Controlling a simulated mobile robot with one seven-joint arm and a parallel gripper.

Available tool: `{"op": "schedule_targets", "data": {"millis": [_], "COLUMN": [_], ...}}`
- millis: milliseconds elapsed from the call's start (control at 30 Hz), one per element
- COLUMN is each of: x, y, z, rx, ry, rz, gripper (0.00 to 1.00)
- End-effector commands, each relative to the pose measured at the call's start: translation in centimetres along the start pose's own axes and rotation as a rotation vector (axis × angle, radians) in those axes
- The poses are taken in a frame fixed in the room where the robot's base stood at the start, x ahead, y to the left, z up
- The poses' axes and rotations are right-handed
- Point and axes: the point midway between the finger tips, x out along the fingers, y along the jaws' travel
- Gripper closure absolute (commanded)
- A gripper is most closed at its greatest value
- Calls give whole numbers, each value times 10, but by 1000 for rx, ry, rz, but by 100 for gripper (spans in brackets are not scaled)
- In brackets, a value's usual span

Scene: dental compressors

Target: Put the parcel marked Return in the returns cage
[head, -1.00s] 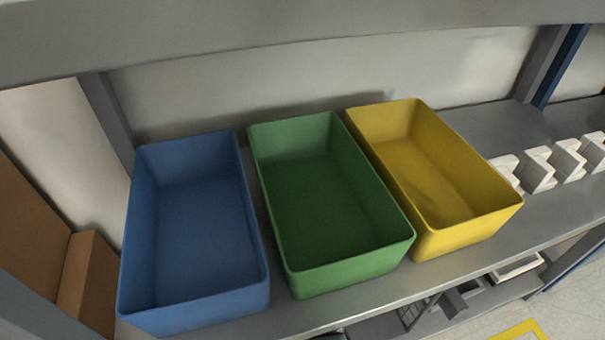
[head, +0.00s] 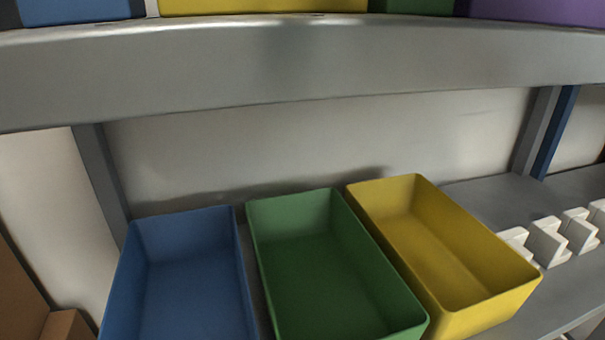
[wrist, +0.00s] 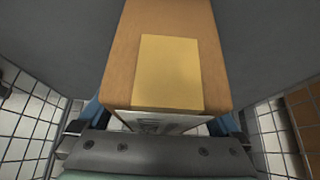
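In the wrist view a brown box-shaped parcel (wrist: 118,75) with a plain yellowish label (wrist: 170,72) lies between the two fingers of my gripper (wrist: 162,122). A finger shows close against each side of it, so the gripper looks shut on the parcel. I can read no word on the label. A pale strip with dark marks shows on the parcel's near end, partly hidden by the gripper. The gripper is not in the head view. I cannot identify the returns cage for sure.
Dark grid lines (wrist: 28,118) show at both sides of the wrist view, possibly wire mesh. In the head view, blue (head: 185,275), green (head: 320,265) and yellow (head: 440,245) open bins stand empty on a grey shelf, with white pieces (head: 548,240) at right. Another shelf (head: 300,85) is above.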

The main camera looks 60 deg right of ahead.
Motion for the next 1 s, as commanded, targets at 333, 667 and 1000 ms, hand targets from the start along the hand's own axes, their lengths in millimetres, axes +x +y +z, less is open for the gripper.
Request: {"op": "schedule_targets", "data": {"millis": [333,667,1000], "x": [-24,-76,-111], "y": [0,0,0], "z": [-4,25,85], "rx": [0,0,-1], "ry": [-1,-7,-4], "rz": [0,-1,0], "gripper": [0,0,0]}}
